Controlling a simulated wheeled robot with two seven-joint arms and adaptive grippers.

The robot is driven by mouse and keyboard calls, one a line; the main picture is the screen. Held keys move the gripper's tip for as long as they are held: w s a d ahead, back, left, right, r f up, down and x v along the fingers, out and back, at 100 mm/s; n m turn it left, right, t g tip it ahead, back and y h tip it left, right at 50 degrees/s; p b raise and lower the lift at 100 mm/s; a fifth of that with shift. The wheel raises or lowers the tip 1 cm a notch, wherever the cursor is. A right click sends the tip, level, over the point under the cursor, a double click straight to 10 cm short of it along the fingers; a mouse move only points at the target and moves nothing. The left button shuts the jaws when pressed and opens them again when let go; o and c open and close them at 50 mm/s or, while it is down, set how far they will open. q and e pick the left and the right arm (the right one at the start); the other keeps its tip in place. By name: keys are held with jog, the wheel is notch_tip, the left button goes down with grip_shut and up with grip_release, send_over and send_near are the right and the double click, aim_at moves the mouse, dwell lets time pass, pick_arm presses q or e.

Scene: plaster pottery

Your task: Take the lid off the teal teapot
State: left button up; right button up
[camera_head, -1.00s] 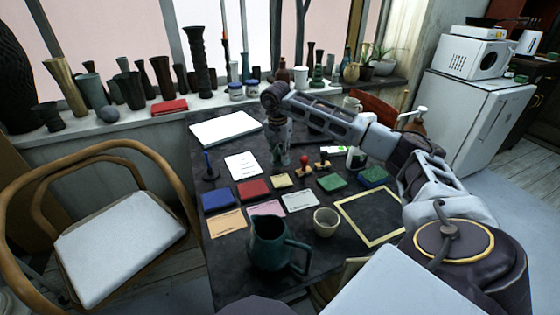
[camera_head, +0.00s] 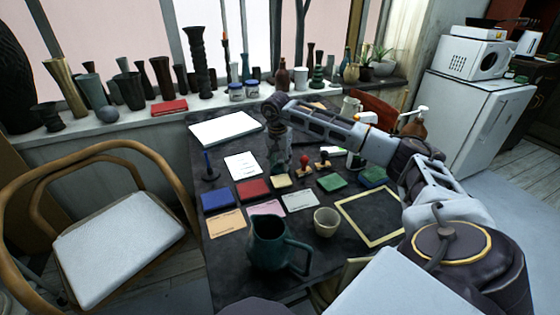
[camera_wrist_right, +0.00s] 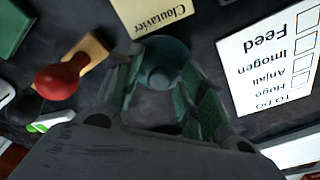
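A dark teal vessel (camera_head: 268,243) with a handle on its right stands at the table's front edge; it looks like a jug, and I see no lid on it. My right gripper (camera_head: 281,168) points down over the middle of the table, away from that vessel. In the right wrist view its fingers (camera_wrist_right: 163,95) are spread on either side of a round teal thing (camera_wrist_right: 163,50) with a paler round middle. I cannot tell whether this is the teapot or its lid, nor whether the fingers touch it. My left gripper is not in view.
A red-knobbed stamp (camera_wrist_right: 60,80) lies beside the gripper. A checklist card (camera_wrist_right: 270,60) and a small yellow card (camera_wrist_right: 150,14) lie close by. Coloured pads, a cream cup (camera_head: 326,221) and a yellow frame (camera_head: 372,217) crowd the dark table (camera_head: 235,265). Vases line the windowsill.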

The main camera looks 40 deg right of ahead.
aim_at(278, 169)
jog(key=shift+r, duration=0.1)
jog(key=shift+r, duration=0.5)
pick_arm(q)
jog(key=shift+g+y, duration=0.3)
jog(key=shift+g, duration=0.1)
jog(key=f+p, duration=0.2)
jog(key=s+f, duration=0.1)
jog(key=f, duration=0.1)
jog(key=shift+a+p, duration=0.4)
pick_arm(e)
notch_tip(278, 169, up, 11)
jog(key=a, duration=0.1)
jog(key=shift+s+a, duration=0.25)
jog(key=shift+s, duration=0.1)
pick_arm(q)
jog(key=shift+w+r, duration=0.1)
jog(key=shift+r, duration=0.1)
pick_arm(e)
jog(key=shift+f, duration=0.1)
